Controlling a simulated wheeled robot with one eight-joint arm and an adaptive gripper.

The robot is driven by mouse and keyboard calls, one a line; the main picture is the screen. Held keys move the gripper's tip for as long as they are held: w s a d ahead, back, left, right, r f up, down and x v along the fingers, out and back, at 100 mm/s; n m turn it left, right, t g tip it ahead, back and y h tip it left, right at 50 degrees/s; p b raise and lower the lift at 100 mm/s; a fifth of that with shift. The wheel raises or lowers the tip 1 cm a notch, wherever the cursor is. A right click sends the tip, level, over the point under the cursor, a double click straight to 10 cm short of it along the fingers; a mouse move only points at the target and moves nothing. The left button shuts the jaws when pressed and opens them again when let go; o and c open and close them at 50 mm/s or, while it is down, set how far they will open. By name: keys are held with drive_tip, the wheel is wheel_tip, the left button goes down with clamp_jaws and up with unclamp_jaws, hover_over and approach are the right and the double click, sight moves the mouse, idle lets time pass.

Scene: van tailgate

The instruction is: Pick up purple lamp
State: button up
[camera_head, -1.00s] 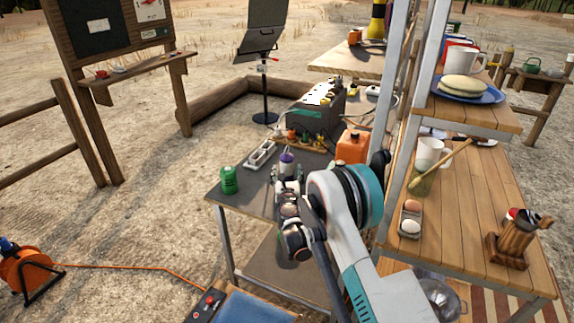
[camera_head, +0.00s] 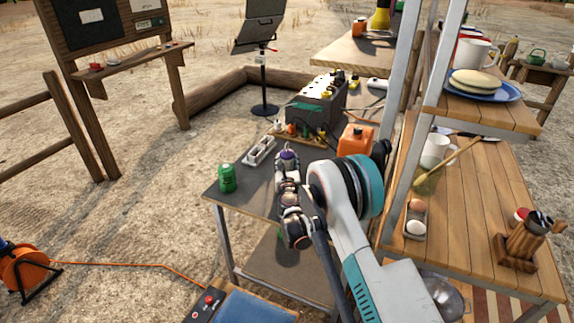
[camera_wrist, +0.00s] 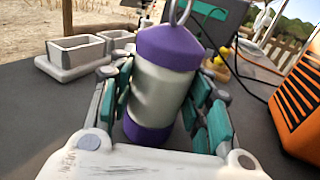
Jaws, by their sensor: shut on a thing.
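The purple lamp (camera_wrist: 163,85) stands upright between my gripper's fingers in the wrist view. It has a purple cap with a metal ring on top, a pale cylindrical body and a purple base. My gripper (camera_wrist: 168,100) is shut on its body, with teal pads on both sides. In the head view the lamp's purple top (camera_head: 287,155) shows just beyond my gripper (camera_head: 288,170), over the dark table. Whether its base touches the table is hard to tell.
A green can (camera_head: 227,178) stands left of my gripper. A pale two-part tray (camera_head: 260,151) lies behind it, and an orange box (camera_head: 355,142) stands to the right. A dark power unit (camera_head: 318,103) with cables is farther back. Wooden shelves (camera_head: 480,185) rise at right.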

wheel_tip(320, 180, up, 20)
drive_tip(key=p, duration=0.6)
drive_tip(key=shift+p, duration=0.4)
